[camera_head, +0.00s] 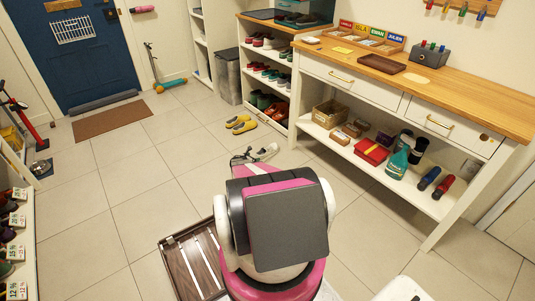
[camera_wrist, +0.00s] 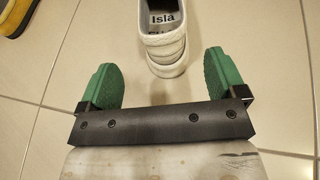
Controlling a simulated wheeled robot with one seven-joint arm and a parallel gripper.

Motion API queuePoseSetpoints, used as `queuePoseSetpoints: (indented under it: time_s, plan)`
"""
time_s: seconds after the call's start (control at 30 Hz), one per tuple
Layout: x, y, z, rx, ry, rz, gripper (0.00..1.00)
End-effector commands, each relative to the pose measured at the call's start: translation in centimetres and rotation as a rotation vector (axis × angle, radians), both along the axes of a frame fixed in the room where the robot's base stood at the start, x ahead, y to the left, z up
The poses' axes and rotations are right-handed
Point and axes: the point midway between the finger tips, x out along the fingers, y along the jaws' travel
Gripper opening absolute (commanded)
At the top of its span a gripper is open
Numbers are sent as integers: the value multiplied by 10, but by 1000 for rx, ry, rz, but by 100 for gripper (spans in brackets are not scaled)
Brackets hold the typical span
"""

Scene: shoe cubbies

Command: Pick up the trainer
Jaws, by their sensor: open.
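The trainer (camera_wrist: 166,45) is pale grey-white and lies on the tiled floor, with a label reading "Isla" inside. In the wrist view it is at the top centre, its near end reaching toward the space between my fingers. In the head view a whitish shoe (camera_head: 268,152) on the floor just beyond my arm appears to be the same trainer. My gripper (camera_wrist: 160,66) is open, with one green finger on each side of the trainer's near end and visible gaps to both. Nothing is held. In the head view my arm hides most of the gripper.
A yellow pair of shoes (camera_head: 240,124) lies on the floor beyond the trainer. A wooden-topped bench (camera_head: 440,93) with a loaded lower shelf stands to the right. A shoe rack (camera_head: 266,55) stands behind. A dark slatted tray (camera_head: 172,257) lies near my base.

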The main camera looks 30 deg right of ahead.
Motion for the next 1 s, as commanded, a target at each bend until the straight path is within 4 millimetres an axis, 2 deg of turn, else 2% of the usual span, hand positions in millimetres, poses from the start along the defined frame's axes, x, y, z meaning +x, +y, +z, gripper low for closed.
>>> queuePoseSetpoints:
  time_s: [0.1,0.37,0.63,0.9,0.93,1.0]
  plan:
    - [7,-16,-8,0,-1,0,90]
    - [9,-32,-12,2,-2,-2,90]
    - [18,-66,-23,2,-2,-1,90]
    - [18,-70,-24,2,-2,-1,90]
    - [18,-70,-24,2,-2,-1,83]
    - [18,-70,-24,2,-2,-1,60]
